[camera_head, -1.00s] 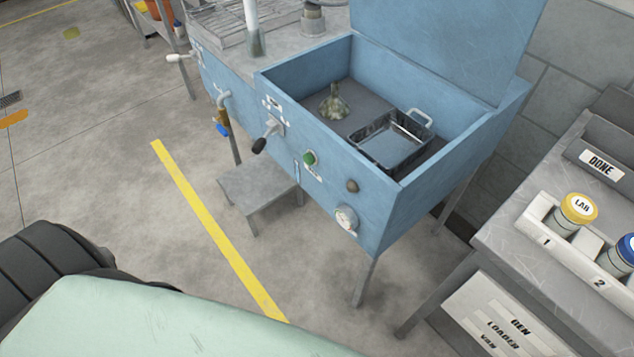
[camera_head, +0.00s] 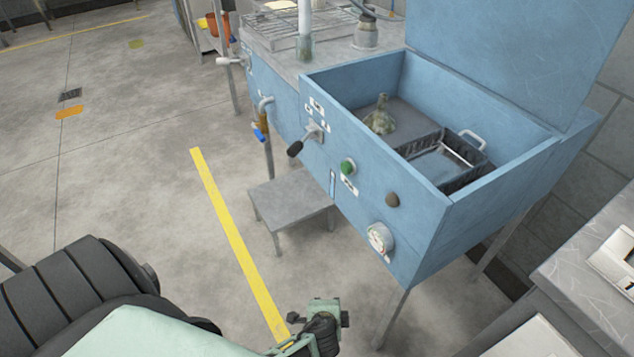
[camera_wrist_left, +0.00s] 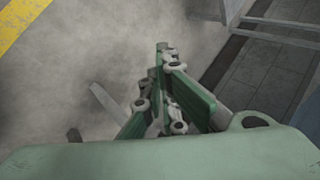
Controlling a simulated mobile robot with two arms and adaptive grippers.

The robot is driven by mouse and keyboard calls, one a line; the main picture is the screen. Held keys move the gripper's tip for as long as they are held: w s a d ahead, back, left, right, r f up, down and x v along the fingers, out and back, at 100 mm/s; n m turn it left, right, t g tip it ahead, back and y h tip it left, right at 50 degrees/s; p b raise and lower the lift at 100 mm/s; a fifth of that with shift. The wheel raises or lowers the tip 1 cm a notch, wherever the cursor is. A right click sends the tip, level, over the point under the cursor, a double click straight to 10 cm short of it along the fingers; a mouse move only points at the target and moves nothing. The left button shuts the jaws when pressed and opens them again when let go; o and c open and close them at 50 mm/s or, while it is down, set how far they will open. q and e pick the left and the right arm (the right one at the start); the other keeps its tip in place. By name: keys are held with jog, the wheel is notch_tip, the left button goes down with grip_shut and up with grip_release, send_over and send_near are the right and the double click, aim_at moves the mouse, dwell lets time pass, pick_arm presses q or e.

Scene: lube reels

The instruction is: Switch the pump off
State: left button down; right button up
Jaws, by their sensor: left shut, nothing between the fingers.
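The blue wash tank (camera_head: 395,225) stands with its lid raised. The labels are too small to read, so I cannot tell which control is the pump's. My left gripper (camera_head: 320,322) is low at the bottom of the head view, below and left of the dial, apart from the panel. In the left wrist view its green fingers (camera_wrist_left: 163,52) are shut and empty above the floor. My right gripper is not in view.
A grey step stool (camera_head: 290,205) stands under the panel. A tap with a blue handle (camera_head: 260,133) sticks out left of the lever. A tray (camera_head: 478,142) lies in the tank. A grey bench (camera_head: 600,270) is at right. The floor by the yellow line (camera_head: 235,240) is clear.

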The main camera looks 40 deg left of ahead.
pick_arm(q)
jog(key=w+a+r+t+y+b, duration=0.2)
jog(key=w+r+b, duration=0.1)
jog(key=w+r, duration=0.4)
jog(key=w+a+r+t+y+b, duration=0.1)
jog(key=r+y, duration=0.3)
jog(key=r, duration=0.9)
jog(key=w+a+r+n+t+y+b, duration=0.1)
jog(key=a+r+t+y+b, duration=0.1)
jog(key=r, duration=1.2)
jog(key=a+y+b, duration=0.1)
jog(key=a+y, duration=0.1)
jog(key=y, duration=0.1)
jog(key=shift+a+r, duration=0.15)
jog(key=shift+r, duration=0.05)
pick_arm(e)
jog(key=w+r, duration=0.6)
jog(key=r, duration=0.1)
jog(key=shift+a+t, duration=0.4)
